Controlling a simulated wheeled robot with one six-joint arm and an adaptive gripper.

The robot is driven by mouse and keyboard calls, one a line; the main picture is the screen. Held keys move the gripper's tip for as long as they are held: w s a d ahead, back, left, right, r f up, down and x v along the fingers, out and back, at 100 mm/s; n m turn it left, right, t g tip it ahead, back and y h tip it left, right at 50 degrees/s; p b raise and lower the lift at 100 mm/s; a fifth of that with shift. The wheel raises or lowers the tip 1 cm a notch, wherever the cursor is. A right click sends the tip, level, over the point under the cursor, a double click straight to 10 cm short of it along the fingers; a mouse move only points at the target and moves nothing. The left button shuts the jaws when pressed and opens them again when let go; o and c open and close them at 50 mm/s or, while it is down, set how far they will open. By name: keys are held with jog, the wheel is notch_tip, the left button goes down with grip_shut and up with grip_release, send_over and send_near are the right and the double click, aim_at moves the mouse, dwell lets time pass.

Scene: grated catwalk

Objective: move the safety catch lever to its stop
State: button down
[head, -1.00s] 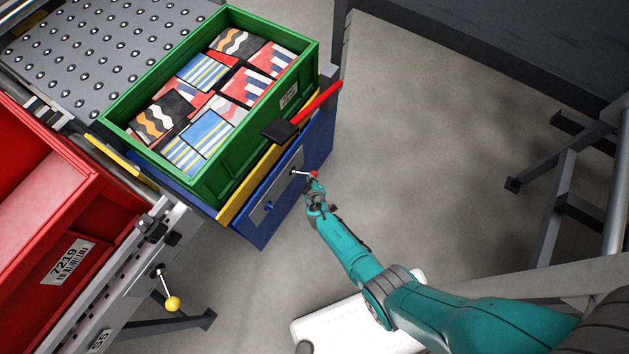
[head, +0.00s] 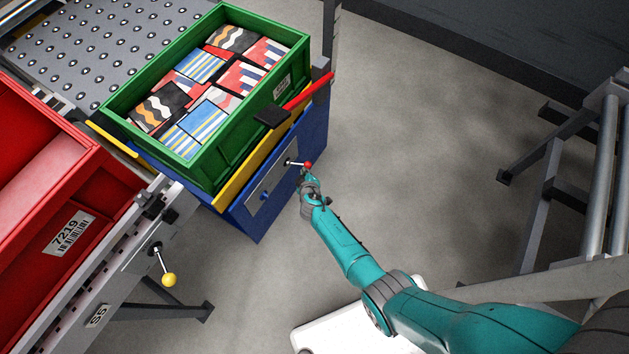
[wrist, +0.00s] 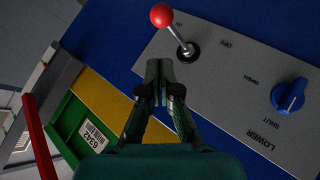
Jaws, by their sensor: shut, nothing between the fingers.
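A short lever with a red ball knob (head: 308,164) stands out from a grey plate on the blue cabinet's side. In the wrist view the red ball (wrist: 161,15) is at the top, and its thin metal rod slants down right to a black collar. The grey plate (wrist: 220,75) carries printed labels, among them OFF, OPEN, SHUT and LOWER. My gripper (head: 305,175) is beside the lever; it also shows in the wrist view (wrist: 160,68), shut and empty. Its fingertips are below the ball and left of the collar, apparently apart from the rod.
A blue knob (wrist: 289,95) is on the same plate. Above the cabinet are a yellow strip, a red handle (head: 308,91) with a black end, and a green crate (head: 195,178) of patterned boxes. A yellow-ball lever (head: 169,279) is on the conveyor frame.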

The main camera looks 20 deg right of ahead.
jog(key=s+d+r, duration=0.1)
jog(key=s+r, duration=0.3)
jog(key=s, duration=0.2)
jog(key=shift+r, duration=0.15)
jog(key=shift+d, duration=0.1)
jog(key=s+r+m+t+y, duration=0.1)
jog(key=s+r, duration=0.4)
jog(key=s, duration=0.8)
jog(key=s+r+m+y, duration=0.1)
jog(key=s+r, duration=0.3)
jog(key=s, duration=0.8)
jog(key=s+r+m+t, duration=0.1)
jog(key=s+r, duration=0.4)
jog(key=r, duration=0.4)
jog(key=s+r+m+t, duration=0.1)
jog(key=s+r, duration=0.4)
jog(key=r, duration=0.5)
jog(key=s+r+m+t, duration=0.1)
jog(key=s+r+m, duration=0.1)
jog(key=s+r, duration=0.4)
notch_tip(320, 180, up, 4)
jog(key=shift+d+f, duration=0.15)
jog(key=shift+f, duration=0.1)
